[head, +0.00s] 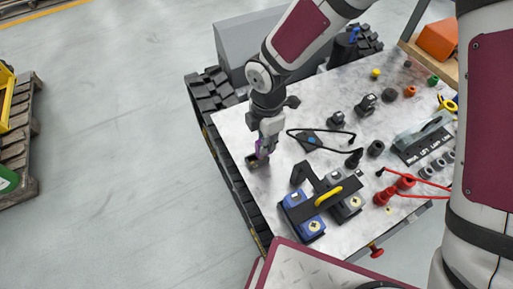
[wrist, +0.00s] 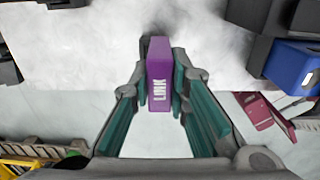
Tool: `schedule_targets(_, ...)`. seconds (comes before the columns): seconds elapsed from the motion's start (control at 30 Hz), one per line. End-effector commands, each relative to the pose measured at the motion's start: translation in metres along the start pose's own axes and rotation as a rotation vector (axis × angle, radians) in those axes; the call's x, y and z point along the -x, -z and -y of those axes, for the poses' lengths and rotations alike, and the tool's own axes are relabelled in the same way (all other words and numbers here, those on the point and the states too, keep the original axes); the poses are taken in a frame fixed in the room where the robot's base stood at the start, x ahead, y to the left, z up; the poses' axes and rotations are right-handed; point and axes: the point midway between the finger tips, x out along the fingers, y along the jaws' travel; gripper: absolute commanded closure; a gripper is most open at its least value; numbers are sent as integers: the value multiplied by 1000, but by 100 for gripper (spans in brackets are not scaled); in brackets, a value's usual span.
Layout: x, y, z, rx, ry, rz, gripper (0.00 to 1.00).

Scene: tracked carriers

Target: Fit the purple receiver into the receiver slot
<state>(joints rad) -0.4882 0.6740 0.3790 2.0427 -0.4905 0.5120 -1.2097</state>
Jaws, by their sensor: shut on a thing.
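The purple receiver (wrist: 160,72), a narrow block marked "LINK", stands between the green-padded fingers of my gripper (wrist: 160,92) in the wrist view. My gripper is shut on it. In the head view the receiver (head: 263,147) shows as a small purple patch under my gripper (head: 265,146), near the table's left edge. A small dark open holder (head: 253,161), which looks like the receiver slot, is right below it. In the wrist view a dark edge shows behind the receiver's far end. I cannot tell whether the receiver touches the holder or is inside it.
A blue module (head: 304,215) and a grey module (head: 343,196) under a black bar with a yellow grip stand to the right. A black cable (head: 322,131) lies behind them. The pale tabletop (head: 283,166) is bare between the holder and the modules.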

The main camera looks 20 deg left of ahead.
Motion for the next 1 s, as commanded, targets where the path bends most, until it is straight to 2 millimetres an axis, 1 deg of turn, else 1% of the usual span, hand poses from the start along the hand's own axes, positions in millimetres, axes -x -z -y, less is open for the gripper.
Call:
schedule_targets(0.03, 0, 6, -2, 2, 0, 0, 100)
schedule_targets(0.27, -2, 19, -8, 1, 0, 0, 100)
schedule_targets(0.3, -5, 21, -9, 1, 2, 0, 100)
schedule_targets(0.43, -26, 20, -7, 1, 4, 0, 100)
schedule_targets(0.53, -36, 20, -8, 1, 2, 0, 100)
schedule_targets(0.77, -37, 19, -9, 0, -1, 0, 100)
schedule_targets(0.93, -42, 18, -9, -1, 0, 0, 100)
schedule_targets(0.97, -42, 18, -9, -1, 0, 0, 79)
schedule_targets(1.0, -41, 18, -9, -1, 0, 0, 70)
